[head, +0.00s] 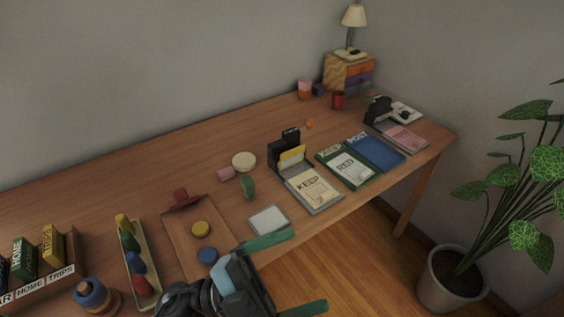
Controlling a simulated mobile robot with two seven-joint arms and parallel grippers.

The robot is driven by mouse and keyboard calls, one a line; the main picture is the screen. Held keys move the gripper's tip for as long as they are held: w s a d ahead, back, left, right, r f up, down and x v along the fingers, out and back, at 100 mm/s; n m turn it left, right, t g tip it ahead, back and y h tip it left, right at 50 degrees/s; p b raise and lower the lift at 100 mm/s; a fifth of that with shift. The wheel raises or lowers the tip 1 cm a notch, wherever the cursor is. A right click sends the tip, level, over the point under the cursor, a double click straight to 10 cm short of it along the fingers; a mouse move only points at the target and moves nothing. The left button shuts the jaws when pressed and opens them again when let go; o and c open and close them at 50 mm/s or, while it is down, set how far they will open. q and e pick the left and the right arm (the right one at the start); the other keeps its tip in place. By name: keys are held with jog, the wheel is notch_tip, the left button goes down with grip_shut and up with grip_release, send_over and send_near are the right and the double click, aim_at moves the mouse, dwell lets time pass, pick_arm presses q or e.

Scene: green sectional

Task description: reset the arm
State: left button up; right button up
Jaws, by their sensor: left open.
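My left gripper (308,270) is in the lower middle of the head view, at the front edge of the wooden desk (130,178). Its two green fingers are spread wide, with only floor showing between their tips. Its upper finger passes in front of the desk edge near a small white-topped square pad (269,220); I cannot tell whether they touch. My left arm comes in from the bottom and hides part of the desk front. My right gripper is out of view.
A clipboard (180,237) with yellow and blue discs lies left of the gripper, beside a tray of coloured pegs (150,293). Book stands (327,199) and a blue book (375,152) lie to the right. A potted plant (452,280) stands on the floor at right.

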pick_arm(q)
jog(key=w+a+f+n+t+y+p, duration=0.2)
jog(key=w+a+f+n+t+y, duration=0.1)
jog(key=a+f+n+t+y, duration=1.4)
jog(key=s+a+f+n+g+y, duration=0.2)
jog(key=s+f+n+g, duration=0.2)
jog(key=s+f, duration=0.3)
jog(key=s+a+f+n+g+y+p, duration=0.1)
jog(key=s+a+f+n+g, duration=0.1)
jog(key=s+f+n+g, duration=0.2)
jog(key=s+f+g, duration=0.3)
jog(key=s, duration=0.3)
jog(key=shift+s+a+y, duration=0.35)
jog(key=shift+a+y, duration=0.05)
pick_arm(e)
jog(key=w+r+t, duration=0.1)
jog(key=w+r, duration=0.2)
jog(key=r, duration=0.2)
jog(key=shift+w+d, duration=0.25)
